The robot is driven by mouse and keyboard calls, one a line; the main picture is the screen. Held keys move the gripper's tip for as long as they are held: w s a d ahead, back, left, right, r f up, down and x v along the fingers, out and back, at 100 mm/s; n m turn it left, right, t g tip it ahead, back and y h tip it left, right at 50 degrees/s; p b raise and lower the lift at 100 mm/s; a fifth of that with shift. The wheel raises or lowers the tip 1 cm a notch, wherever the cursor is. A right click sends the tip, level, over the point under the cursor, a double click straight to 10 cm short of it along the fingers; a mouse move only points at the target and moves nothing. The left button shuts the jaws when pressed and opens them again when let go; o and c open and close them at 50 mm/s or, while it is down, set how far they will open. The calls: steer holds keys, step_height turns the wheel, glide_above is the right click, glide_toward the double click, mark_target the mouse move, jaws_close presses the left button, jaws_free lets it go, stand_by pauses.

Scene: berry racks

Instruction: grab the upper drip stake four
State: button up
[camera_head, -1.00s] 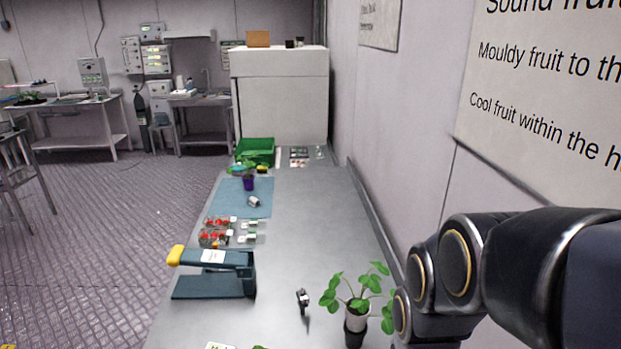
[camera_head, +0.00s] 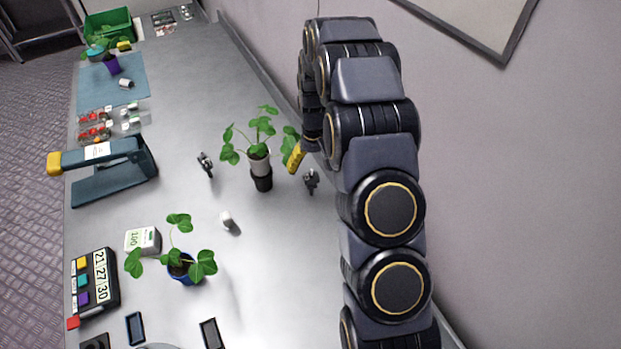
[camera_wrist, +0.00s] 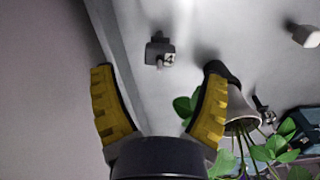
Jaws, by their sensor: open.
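Two small dark drip stakes stand apart on the grey bench. One drip stake (camera_head: 311,180) is right of the potted strawberry plant, near my gripper; the other drip stake (camera_head: 206,164) is left of that plant and a little higher in the picture. In the wrist view the near stake (camera_wrist: 160,52) shows a pale face with a mark too small to read; the far stake (camera_wrist: 263,110) is partly behind leaves. My gripper (camera_wrist: 160,70) is open and empty, its yellow fingers either side of the near stake's line of sight. One yellow finger shows in the head view (camera_head: 295,156).
The potted plant (camera_head: 259,165) stands close to my gripper; its pot (camera_wrist: 232,95) is beside the right finger. A small white object (camera_head: 227,221), a second plant (camera_head: 181,268) and a blue stapler-like device (camera_head: 110,175) are leftward. The wall rises close on the right.

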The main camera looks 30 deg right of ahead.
mark_target(312, 176)
steer(key=f, duration=0.7)
steer(key=shift+w+f, duration=0.35)
steer(key=shift+w, duration=0.05)
steer(key=c, duration=1.1)
